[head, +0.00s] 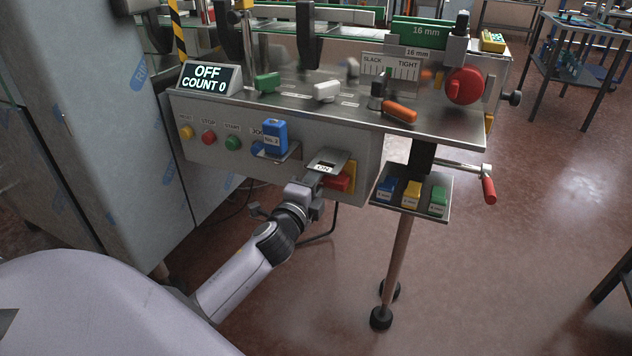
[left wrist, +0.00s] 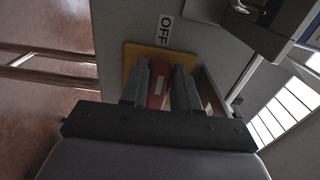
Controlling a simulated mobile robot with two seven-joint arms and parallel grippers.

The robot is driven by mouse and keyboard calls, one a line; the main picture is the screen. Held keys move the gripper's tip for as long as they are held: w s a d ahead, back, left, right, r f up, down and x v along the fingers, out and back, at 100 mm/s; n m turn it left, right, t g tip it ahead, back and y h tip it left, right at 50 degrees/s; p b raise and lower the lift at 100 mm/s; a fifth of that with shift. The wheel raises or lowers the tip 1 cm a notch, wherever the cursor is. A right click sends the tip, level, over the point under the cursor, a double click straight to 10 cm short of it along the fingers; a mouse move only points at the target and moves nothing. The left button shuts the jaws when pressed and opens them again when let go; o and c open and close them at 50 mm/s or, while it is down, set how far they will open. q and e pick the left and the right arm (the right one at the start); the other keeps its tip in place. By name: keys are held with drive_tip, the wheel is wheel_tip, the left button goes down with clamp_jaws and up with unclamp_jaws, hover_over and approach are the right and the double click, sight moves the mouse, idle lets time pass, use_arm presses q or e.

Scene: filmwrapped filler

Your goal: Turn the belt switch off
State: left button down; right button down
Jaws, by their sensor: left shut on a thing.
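The belt switch is a red handle (head: 338,183) on a yellow plate (head: 350,172), at the right end of the grey control panel's front. In the left wrist view the red handle (left wrist: 157,92) sits between my two fingers, with the yellow plate (left wrist: 133,58) behind and an OFF label (left wrist: 166,29) beside the plate. My left gripper (head: 318,184) is shut on the red handle; it also shows in the left wrist view (left wrist: 161,76). The gripper partly hides the handle. The display (head: 209,78) reads OFF and COUNT 0. My right gripper is not in view.
A small metal bracket (head: 326,160) juts out just above the switch. A blue block (head: 274,136) stands on a ledge to its left, near several push buttons. A tray (head: 446,209) with coloured blocks hangs at the right. Open floor lies in front.

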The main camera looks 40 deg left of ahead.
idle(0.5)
use_arm(q)
drive_tip(key=c, duration=0.9)
unclamp_jaws()
drive_tip(key=shift+v, duration=3.6)
